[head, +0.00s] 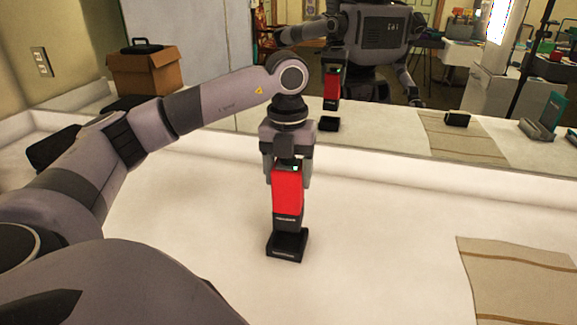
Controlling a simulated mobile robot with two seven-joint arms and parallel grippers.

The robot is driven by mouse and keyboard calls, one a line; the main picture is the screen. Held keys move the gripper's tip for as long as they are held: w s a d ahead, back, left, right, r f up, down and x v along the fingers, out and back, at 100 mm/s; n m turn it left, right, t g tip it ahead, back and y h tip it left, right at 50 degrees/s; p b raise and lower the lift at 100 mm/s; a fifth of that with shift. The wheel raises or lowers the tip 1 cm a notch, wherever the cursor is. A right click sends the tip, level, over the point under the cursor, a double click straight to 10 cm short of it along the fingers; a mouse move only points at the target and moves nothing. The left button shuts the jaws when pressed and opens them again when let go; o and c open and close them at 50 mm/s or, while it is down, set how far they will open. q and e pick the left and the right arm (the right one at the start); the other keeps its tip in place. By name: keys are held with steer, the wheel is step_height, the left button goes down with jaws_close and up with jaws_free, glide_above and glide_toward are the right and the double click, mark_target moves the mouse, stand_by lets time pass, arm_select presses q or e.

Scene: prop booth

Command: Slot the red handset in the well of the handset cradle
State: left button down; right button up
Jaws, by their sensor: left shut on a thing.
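The red handset (287,190) is upright with a black lower end, held by my left gripper (288,178). The gripper points down and is shut on the upper part of the handset. The black handset cradle (287,246) stands on the white table directly below the handset. The handset's lower end appears just above the cradle, and the mirror reflection shows a small gap between them. The inside of the cradle's well is hidden from this angle.
A mirror (385,142) along the table's back reflects me, the handset and the cradle. A beige striped cloth (520,285) lies at the right. A cardboard box (145,76) stands at the back left. The white table (390,235) is clear between cradle and cloth.

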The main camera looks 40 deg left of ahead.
arm_select(q)
steer(key=shift+f+b, duration=1.3)
steer(key=shift+f, duration=0.35)
steer(key=shift+f+b, duration=0.2)
steer(key=shift+b, duration=0.2)
steer(key=shift+a+f, duration=0.1)
steer(key=shift+f, duration=0.3)
steer(key=shift+f, duration=0.1)
steer(key=shift+f+b, duration=0.4)
steer(key=shift+f, duration=0.3)
